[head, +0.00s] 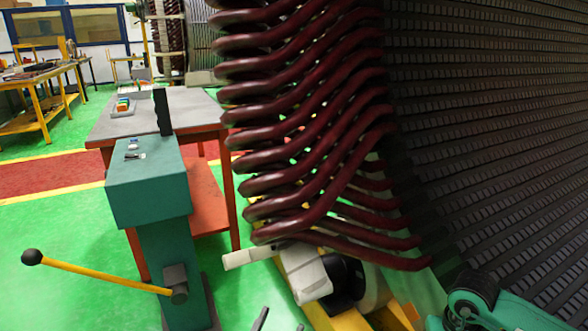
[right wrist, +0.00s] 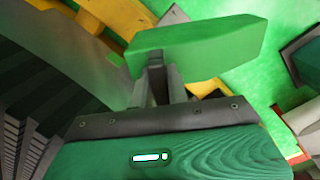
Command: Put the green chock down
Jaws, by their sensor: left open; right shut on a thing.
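The green chock (right wrist: 200,48) fills the upper middle of the right wrist view as a wedge-like green block. My right gripper (right wrist: 163,75) is shut on it, with the dark fingers below and partly behind the block. The chock is held clear of the surfaces seen behind it. I cannot pick out the chock in the head view. My left gripper (head: 280,324) shows only as two dark fingertips at the bottom edge of the head view. They are apart, with nothing seen between them.
The stator's dark red coils (head: 300,130) and slotted core (head: 490,120) fill the right side. A green pedestal (head: 150,185) with a yellow lever (head: 105,277) stands at left. Behind it is a grey-topped table (head: 195,105) with a small tray. Green floor (head: 60,225) is open at left.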

